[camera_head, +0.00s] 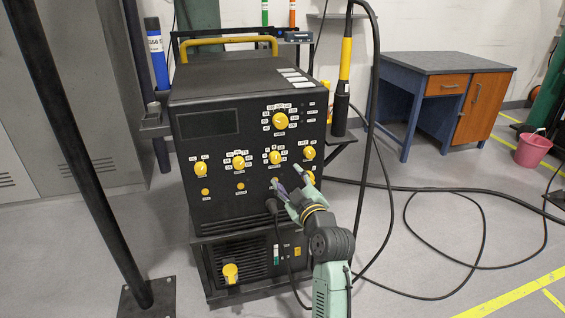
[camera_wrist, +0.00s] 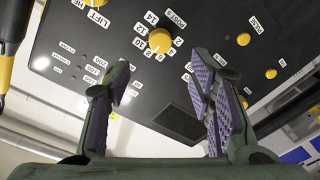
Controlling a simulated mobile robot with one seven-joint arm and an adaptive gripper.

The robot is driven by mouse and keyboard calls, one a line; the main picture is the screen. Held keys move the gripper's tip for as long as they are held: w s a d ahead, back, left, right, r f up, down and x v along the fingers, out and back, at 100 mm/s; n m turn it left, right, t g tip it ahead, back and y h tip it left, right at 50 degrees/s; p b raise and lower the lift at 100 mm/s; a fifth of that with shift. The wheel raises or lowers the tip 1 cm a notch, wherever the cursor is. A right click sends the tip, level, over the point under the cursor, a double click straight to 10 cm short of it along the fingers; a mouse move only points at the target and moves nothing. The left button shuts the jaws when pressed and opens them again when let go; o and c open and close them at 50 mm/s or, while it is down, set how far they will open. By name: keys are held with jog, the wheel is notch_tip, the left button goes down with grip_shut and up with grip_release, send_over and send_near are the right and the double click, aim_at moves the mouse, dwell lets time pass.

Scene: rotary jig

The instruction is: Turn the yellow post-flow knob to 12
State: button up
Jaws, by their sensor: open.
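The yellow post-flow knob (camera_head: 275,158) is on the right half of the black front panel, with number labels around it. In the wrist view the knob (camera_wrist: 160,41) is at top centre, ringed by labels 2 to 14 and seen upside down. I cannot clearly read its pointer. My gripper (camera_head: 284,190) is just below the knob in the head view. In the wrist view my gripper (camera_wrist: 163,85) is open and empty, its purple pads apart; the knob appears above the gap, not between the pads.
Other yellow knobs are close by: one at the left (camera_head: 200,169), one at upper right (camera_head: 309,153) and a large top one (camera_head: 280,120). A black cable hangs in front of the welder's right side. A blue desk (camera_head: 436,87) stands at right; open floor lies in front.

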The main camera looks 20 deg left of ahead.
aim_at(276, 159)
jog(key=p+x, duration=0.2)
jog(key=x, duration=0.8)
jog(key=shift+s+a, duration=0.1)
jog(key=shift+c, duration=0.5)
grip_shut()
